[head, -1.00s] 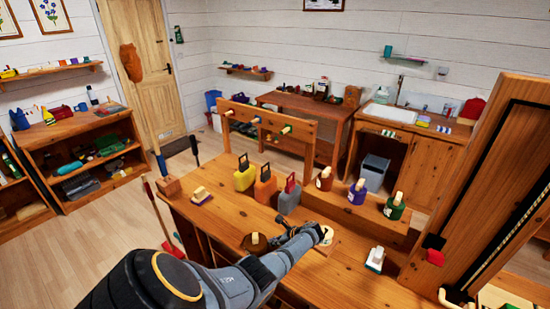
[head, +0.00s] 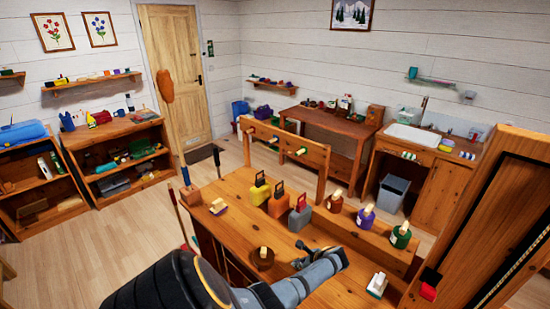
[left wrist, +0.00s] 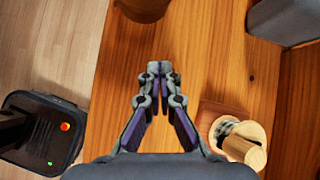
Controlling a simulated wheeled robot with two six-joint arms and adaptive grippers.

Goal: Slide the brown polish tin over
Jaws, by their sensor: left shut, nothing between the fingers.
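The brown polish tin (head: 270,264) is low and round with a pale knob on top. It lies on the wooden workbench (head: 375,297), left of my left gripper (head: 298,256). In the left wrist view a dark brown round edge (left wrist: 144,8), seemingly the tin, is cut off at the top, just ahead of the fingertips. My left gripper (left wrist: 155,70) is shut and empty over the bench, with a small stretch of bare wood between its tips and the tin. My right gripper does not show.
A grey jug (head: 300,220), an orange one (head: 278,206) and a yellow one (head: 259,194) stand behind. A wooden spool-like piece (left wrist: 243,143) on a reddish-brown square lies close beside my left gripper. Bare bench lies in front.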

